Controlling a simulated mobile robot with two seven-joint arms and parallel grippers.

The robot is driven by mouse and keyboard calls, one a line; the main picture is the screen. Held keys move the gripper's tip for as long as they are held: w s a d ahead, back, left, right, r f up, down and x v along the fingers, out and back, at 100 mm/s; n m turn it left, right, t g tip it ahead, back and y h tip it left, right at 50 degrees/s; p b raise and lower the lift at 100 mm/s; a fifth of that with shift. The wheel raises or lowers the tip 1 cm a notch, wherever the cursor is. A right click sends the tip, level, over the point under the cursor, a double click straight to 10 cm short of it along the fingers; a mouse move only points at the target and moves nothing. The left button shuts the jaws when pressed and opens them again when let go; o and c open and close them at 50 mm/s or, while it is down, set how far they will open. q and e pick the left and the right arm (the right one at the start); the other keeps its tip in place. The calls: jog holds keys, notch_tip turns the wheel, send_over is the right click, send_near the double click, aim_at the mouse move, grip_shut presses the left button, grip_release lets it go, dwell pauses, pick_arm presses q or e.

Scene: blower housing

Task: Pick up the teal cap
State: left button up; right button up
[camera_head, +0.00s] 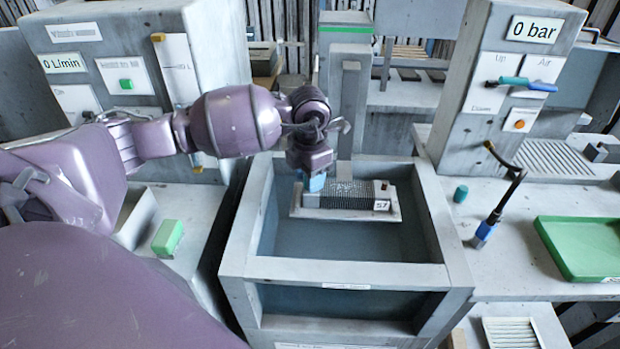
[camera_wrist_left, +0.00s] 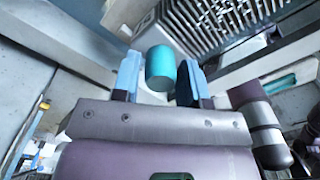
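The teal cap (camera_wrist_left: 160,66) is a short rounded cylinder between the two light blue fingers of my left gripper (camera_wrist_left: 160,85) in the left wrist view. A narrow gap shows at its left side; on its right the finger is very close, and I cannot tell if they touch. In the head view my left gripper (camera_head: 314,183) points down at the left end of a grey finned housing (camera_head: 345,203) marked 57, and hides the cap there. My right gripper is not in view.
The housing sits inside an open grey tank (camera_head: 345,270) with raised walls. To the right stand a teal cylinder (camera_head: 460,193), a black-and-blue hooked tool (camera_head: 497,200) and a green tray (camera_head: 580,275). A green block (camera_head: 167,238) lies left of the tank.

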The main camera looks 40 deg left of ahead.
pick_arm(q)
jog(key=c, duration=0.5)
jog(key=shift+c, duration=0.2)
notch_tip(320, 180, up, 20)
dwell(0.4)
